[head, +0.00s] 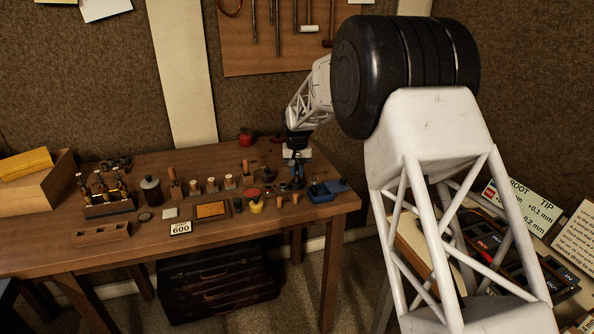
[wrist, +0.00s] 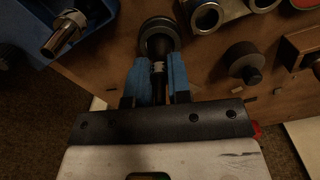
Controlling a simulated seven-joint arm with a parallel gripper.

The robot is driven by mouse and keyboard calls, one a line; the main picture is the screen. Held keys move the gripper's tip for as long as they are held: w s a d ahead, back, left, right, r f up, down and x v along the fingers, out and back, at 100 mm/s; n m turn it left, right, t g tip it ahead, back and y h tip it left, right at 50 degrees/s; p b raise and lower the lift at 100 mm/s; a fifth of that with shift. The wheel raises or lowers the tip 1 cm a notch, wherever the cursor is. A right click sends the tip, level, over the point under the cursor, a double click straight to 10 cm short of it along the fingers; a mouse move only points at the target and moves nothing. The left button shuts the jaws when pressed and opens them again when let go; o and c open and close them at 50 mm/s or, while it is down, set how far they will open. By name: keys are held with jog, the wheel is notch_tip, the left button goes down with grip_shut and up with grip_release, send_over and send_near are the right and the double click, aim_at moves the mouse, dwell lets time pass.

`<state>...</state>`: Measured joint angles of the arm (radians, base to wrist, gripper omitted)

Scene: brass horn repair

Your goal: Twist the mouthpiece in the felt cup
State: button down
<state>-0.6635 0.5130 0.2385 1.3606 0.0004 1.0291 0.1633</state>
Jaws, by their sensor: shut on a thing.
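My gripper (wrist: 160,75) reaches down at the right end of the workbench; it also shows, small, in the head view (head: 297,172). Its two blue fingers are shut on a slim metal piece with bands, which looks like the mouthpiece (wrist: 158,68). The far end of this piece meets a dark round cup (wrist: 150,25), which looks like the felt cup. How deep it sits inside is too dark to tell. In the head view the held piece and cup are too small to make out clearly.
A blue tray (wrist: 100,14) holding another silver mouthpiece-like part (wrist: 64,34) stands close to the left in the wrist view. A dark round knob (wrist: 242,62) and grey metal rings (wrist: 207,16) are to the right. The bench edge is near.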

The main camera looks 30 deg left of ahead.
jog(key=shift+f, duration=0.15)
dwell(0.4)
jog(key=shift+m, duration=0.3)
jog(key=shift+m, duration=1.7)
jog(key=shift+m, duration=0.3)
jog(key=shift+m, duration=1.8)
jog(key=shift+n, duration=0.4)
jog(key=shift+n, duration=1.7)
